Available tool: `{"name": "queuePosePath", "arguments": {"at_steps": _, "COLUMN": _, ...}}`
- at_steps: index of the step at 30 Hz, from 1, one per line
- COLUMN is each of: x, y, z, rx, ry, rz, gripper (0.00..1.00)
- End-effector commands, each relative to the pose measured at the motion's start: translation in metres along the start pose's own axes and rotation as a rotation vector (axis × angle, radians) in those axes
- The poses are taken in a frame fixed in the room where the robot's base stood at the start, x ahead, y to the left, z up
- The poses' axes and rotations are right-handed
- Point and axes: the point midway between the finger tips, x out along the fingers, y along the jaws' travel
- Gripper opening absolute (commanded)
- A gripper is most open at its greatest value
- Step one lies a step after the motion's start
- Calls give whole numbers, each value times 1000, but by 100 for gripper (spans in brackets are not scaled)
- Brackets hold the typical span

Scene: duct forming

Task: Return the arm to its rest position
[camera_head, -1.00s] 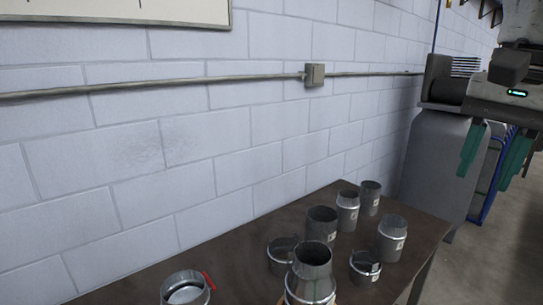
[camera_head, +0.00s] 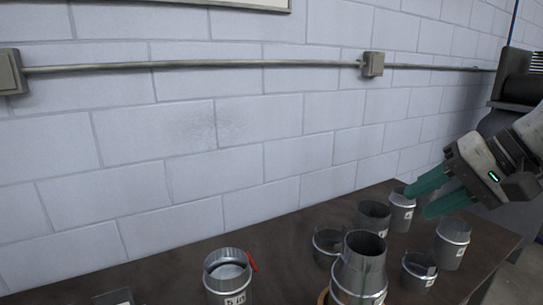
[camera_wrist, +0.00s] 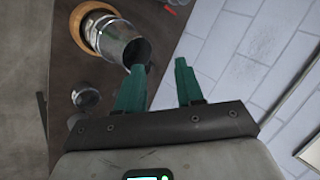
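My gripper (camera_head: 428,197) is at the right of the head view, with its two green fingers apart and pointing left and down over the far end of the table. Nothing shows between the fingers. In the wrist view my gripper (camera_wrist: 162,75) is also open and empty, with the wall and the table edge beyond the fingertips. A tall metal duct piece (camera_wrist: 118,42) on a wooden ring lies past the left finger in that view.
The dark table (camera_head: 300,240) holds several metal duct pieces, among them a tall one (camera_head: 360,268), a piece with a red handle (camera_head: 229,278) and one at the right (camera_head: 452,243). A block wall (camera_head: 180,130) with a conduit (camera_head: 200,65) runs behind it.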

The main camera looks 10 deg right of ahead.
Motion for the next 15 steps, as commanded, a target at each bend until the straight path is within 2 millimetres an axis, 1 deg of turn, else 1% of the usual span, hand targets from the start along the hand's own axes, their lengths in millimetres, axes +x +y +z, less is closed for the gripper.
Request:
{"name": "queuePosePath", "arguments": {"at_steps": 1, "x": 26, "y": 8, "z": 5, "rx": -14, "ry": -6, "rz": -42, "gripper": 37}}
{"name": "queuePosePath", "arguments": {"at_steps": 5, "x": 77, "y": 26, "z": 13, "rx": -51, "ry": 15, "rz": -112, "gripper": 37}}
{"name": "queuePosePath", "arguments": {"at_steps": 6, "x": 93, "y": 33, "z": 17, "rx": -59, "ry": 21, "rz": -126, "gripper": 37}}
{"name": "queuePosePath", "arguments": {"at_steps": 8, "x": 118, "y": 45, "z": 25, "rx": -69, "ry": 29, "rz": -140, "gripper": 37}}
{"name": "queuePosePath", "arguments": {"at_steps": 9, "x": 134, "y": 54, "z": 30, "rx": -75, "ry": 36, "rz": -145, "gripper": 37}}
{"name": "queuePosePath", "arguments": {"at_steps": 11, "x": 159, "y": 70, "z": 41, "rx": -82, "ry": 41, "rz": -145, "gripper": 37}}
{"name": "queuePosePath", "arguments": {"at_steps": 12, "x": 175, "y": 80, "z": 50, "rx": -87, "ry": 44, "rz": -141, "gripper": 37}}
{"name": "queuePosePath", "arguments": {"at_steps": 14, "x": 200, "y": 99, "z": 64, "rx": -94, "ry": 46, "rz": -126, "gripper": 37}}
{"name": "queuePosePath", "arguments": {"at_steps": 15, "x": 215, "y": 112, "z": 75, "rx": -100, "ry": 45, "rz": -112, "gripper": 37}}
